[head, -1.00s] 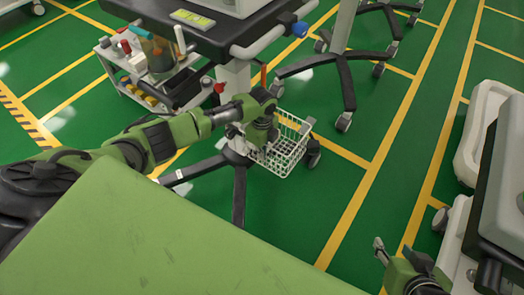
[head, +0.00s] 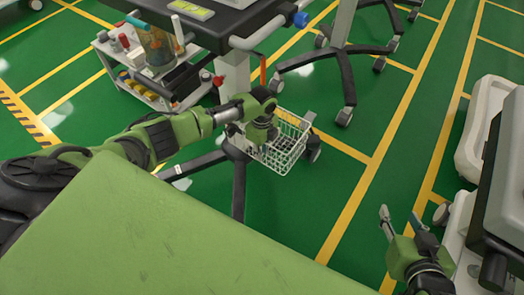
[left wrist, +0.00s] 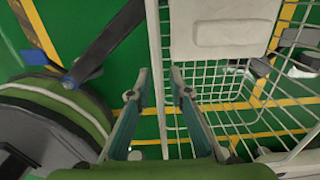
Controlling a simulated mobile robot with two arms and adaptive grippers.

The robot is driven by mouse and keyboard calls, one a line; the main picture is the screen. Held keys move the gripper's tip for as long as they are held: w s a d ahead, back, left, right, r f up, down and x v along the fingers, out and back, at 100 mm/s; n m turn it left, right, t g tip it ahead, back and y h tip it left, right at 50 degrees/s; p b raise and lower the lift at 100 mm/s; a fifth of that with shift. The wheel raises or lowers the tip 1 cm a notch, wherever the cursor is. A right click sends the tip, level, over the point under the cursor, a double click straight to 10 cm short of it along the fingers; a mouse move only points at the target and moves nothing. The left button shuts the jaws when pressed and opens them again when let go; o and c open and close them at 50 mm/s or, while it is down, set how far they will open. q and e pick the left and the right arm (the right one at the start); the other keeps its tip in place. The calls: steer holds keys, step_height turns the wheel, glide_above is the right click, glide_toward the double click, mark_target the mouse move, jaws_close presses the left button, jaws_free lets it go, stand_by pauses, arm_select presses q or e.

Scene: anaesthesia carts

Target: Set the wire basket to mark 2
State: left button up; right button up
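The white wire basket (head: 288,158) is low on the pole of the cart, in the middle of the head view. My left gripper (head: 262,142) is at the basket's left side, with its fingertips hard to see there. In the left wrist view my left gripper (left wrist: 158,88) is open, with its two fingers apart. The basket (left wrist: 240,88) fills the right of that view, and its rim runs down between the fingers without visible clamping. No mark 2 can be read in either view. My right gripper (head: 400,222) is open and empty at the right of the head view.
The cart's dark top (head: 215,28) overhangs the pole (head: 235,75). A side tray (head: 135,80) with bottles is on its left. Another wheeled stand (head: 345,70) is behind. Grey equipment (head: 495,190) is close to my right gripper. Green floor between is clear.

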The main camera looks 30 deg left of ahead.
arm_select(q)
step_height(320, 180, up, 12)
steer(key=shift+r, duration=0.1)
stand_by(0.5)
steer(key=shift+s, duration=0.1)
stand_by(0.4)
